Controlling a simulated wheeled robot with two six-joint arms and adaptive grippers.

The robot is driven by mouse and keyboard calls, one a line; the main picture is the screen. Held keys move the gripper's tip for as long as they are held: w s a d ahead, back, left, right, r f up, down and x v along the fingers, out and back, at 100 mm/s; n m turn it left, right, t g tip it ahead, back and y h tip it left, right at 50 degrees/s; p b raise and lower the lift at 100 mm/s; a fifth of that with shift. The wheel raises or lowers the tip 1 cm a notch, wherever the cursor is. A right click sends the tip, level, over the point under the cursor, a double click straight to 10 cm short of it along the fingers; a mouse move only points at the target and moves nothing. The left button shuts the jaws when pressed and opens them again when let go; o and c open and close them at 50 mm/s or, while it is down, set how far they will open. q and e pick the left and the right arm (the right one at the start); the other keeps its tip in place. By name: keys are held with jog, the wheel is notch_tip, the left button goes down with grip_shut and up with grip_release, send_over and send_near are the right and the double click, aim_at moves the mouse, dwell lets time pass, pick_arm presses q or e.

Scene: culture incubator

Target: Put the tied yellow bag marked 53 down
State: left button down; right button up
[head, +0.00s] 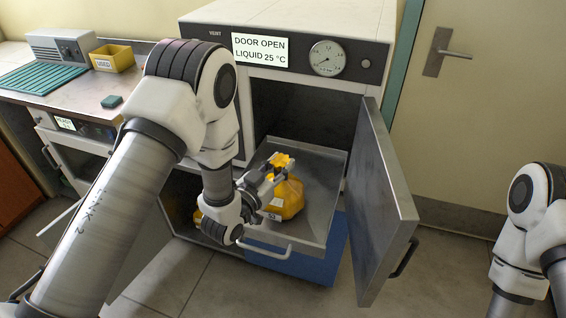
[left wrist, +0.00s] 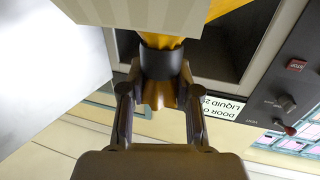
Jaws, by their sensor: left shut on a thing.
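The tied yellow bag (head: 288,200) is over the pulled-out metal tray of the incubator, with a pale label low on its side. My left gripper (head: 272,172) is shut on the bag's gathered neck. In the left wrist view, the left gripper's fingers (left wrist: 159,92) close on a dark collar around the yellow neck (left wrist: 160,42), and a cream block hides part of the bag. My right gripper is out of view; only part of that arm shows at the right edge.
The metal tray (head: 322,190) juts out of the open incubator, above a blue front (head: 310,262). The open door (head: 378,205) stands close on the right. Some yellow (head: 198,217) shows low behind my left arm. A bench with a yellow bin (head: 112,58) is at left.

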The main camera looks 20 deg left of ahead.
pick_arm(q)
jog(key=shift+w+f, duration=0.1)
jog(key=shift+w, duration=0.25)
jog(key=c, duration=1)
grip_release()
jog(key=shift+s+d, duration=0.1)
jog(key=shift+c, duration=0.2)
jog(key=shift+o, duration=1.1)
jog(key=shift+s+r, duration=0.2)
jog(key=shift+s, duration=0.05)
jog(key=shift+s+r, duration=0.1)
jog(key=shift+s, duration=0.05)
jog(key=shift+f, duration=0.25)
jog(key=b+v, duration=0.2)
jog(key=v, duration=0.9)
jog(key=shift+s+a+r, duration=0.2)
jog(key=shift+s+a, duration=0.05)
jog(key=shift+s, duration=0.1)
